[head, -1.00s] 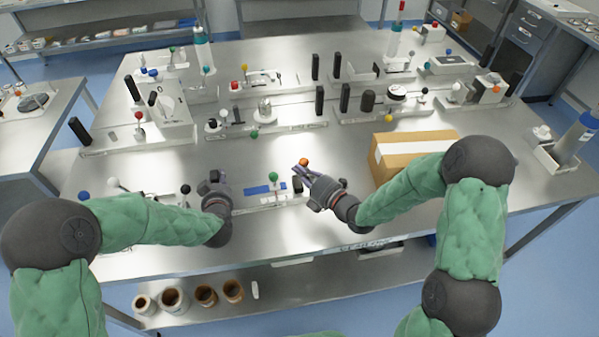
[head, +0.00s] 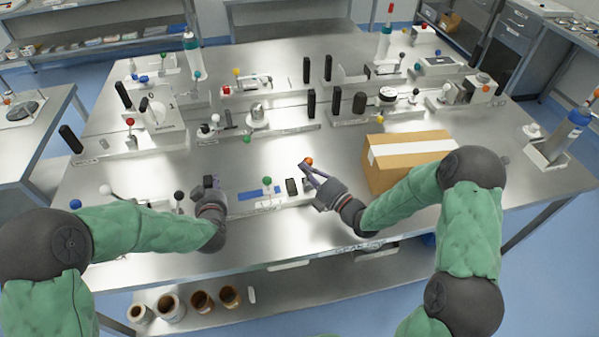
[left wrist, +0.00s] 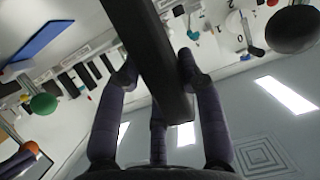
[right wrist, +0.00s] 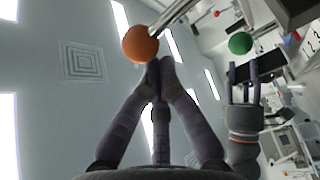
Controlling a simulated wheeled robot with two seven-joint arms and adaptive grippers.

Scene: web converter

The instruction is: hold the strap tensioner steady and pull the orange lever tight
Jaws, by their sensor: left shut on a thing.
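The strap tensioner station is a pale base (head: 240,210) at the table's front, with a blue strip (head: 254,193) and a green ball knob (head: 267,181). My left gripper (head: 209,183) is shut on a dark upright bar, which shows between its fingers in the left wrist view (left wrist: 160,75). The orange ball knob (head: 308,161) of the lever is right of the green knob. My right gripper (head: 308,172) is at this knob. In the right wrist view its fingertips (right wrist: 161,64) meet just below the orange ball (right wrist: 140,44); contact is unclear.
A taped cardboard box (head: 385,178) stands right of my right gripper. Other stations with knobs and black posts (head: 337,100) fill the table behind. A black ball knob (head: 179,195) and a white one (head: 105,190) are left of my left gripper. The front table strip is clear.

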